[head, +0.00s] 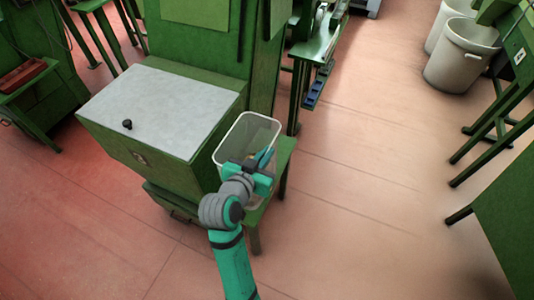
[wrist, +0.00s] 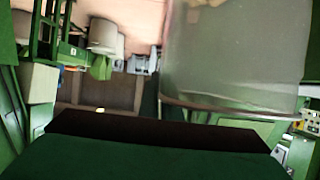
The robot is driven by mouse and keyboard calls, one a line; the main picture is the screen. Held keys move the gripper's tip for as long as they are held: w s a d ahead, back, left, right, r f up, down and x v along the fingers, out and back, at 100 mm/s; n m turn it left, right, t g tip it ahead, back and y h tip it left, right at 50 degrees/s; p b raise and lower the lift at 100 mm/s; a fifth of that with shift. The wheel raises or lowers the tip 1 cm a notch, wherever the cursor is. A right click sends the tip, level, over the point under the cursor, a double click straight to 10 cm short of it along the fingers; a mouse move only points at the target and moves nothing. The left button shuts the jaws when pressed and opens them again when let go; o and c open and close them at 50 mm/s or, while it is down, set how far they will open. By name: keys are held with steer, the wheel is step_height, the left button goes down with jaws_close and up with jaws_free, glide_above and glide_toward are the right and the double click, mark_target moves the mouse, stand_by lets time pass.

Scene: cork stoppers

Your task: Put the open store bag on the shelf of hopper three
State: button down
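A clear, open-topped container with a pale rim (head: 251,118), which may be the store bag, is upright beside a green machine with a grey lid (head: 165,105). A small green shelf or stand (head: 286,154) shows at its right; I cannot tell whether the container rests on it. My gripper (head: 258,168) is at the container's near side and overlaps its rim. In the wrist view the cloudy container wall (wrist: 235,55) fills the upper right. Whether the fingers are open or shut on the rim is hidden. No hopper number is legible.
A black knob (head: 127,124) sits on the grey lid. Pale bins (head: 460,55) stand at the upper right, near green legs. A green stand (head: 318,45) with a blue tray (head: 316,88) is behind. Open reddish floor (head: 365,190) lies to the right.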

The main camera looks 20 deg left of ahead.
steer(key=shift+w+a+f, duration=0.55)
steer(key=shift+w+f, duration=0.95)
steer(key=shift+f, duration=0.35)
steer(key=shift+w+a+f, duration=0.5)
steer(key=shift+w+f, duration=0.95)
steer(key=shift+f, duration=0.4)
steer(key=shift+w+a+f, duration=0.55)
steer(key=shift+w+f, duration=0.95)
steer(key=shift+f, duration=0.5)
steer(key=c, duration=2)
jaws_free()
steer(key=shift+s+r, duration=0.15)
steer(key=shift+r, duration=0.05)
steer(key=v, duration=1.1)
steer(key=shift+s, duration=0.35)
